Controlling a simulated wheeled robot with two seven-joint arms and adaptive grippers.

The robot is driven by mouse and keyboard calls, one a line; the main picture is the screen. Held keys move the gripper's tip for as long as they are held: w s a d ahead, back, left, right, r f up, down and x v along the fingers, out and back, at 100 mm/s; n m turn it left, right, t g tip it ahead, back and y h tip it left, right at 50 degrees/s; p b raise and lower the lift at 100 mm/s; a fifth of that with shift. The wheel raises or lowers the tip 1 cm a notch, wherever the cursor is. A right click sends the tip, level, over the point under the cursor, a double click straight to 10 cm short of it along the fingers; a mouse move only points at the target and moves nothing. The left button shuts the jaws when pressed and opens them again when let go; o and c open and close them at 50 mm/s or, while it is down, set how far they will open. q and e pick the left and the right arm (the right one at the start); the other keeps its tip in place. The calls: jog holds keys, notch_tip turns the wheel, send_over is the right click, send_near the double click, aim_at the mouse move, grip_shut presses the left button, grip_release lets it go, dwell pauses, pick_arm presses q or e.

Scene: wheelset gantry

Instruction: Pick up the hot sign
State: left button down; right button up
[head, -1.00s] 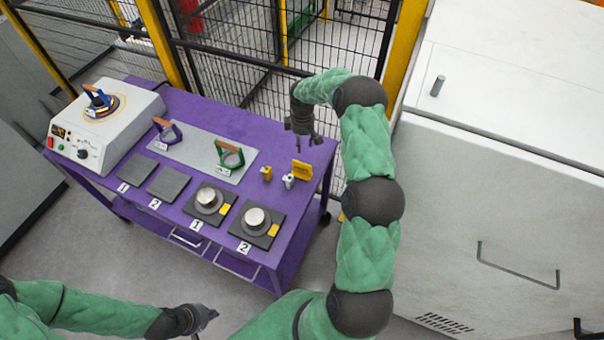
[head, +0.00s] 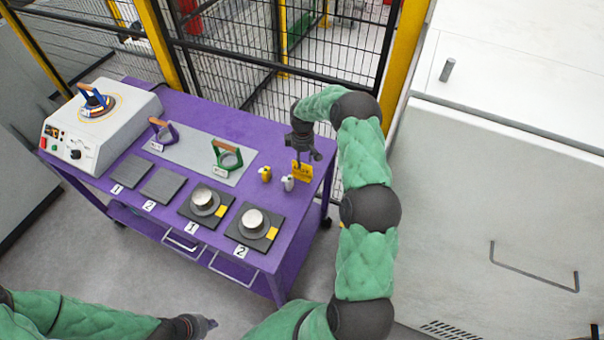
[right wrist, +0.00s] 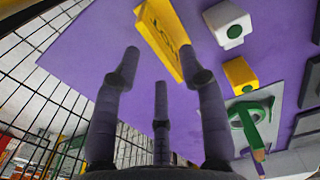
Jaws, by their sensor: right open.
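The hot sign (head: 302,173) is a small yellow sign standing at the right end of the purple table (head: 262,142). In the right wrist view the sign (right wrist: 160,35) shows dark lettering, only partly readable. My right gripper (head: 303,154) is just above and behind the sign in the head view. In the right wrist view its fingers (right wrist: 160,70) are spread and empty, with the sign just beyond the fingertips and apart from them. My left gripper (head: 207,324) is low at the bottom of the head view, away from the table; its fingers are too small to read.
A yellow block (head: 265,174) and a white block (head: 288,183) stand left of the sign. Dark pads with metal discs (head: 252,220) lie at the table's front. A green-framed tool (head: 228,157) sits on a grey plate. A mesh fence (head: 330,60) stands behind.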

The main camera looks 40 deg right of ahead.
aim_at(302, 170)
notch_tip(302, 170, down, 4)
jog(key=shift+r+b, duration=0.15)
jog(key=shift+b, duration=0.5)
jog(key=shift+r, duration=0.1)
grip_shut()
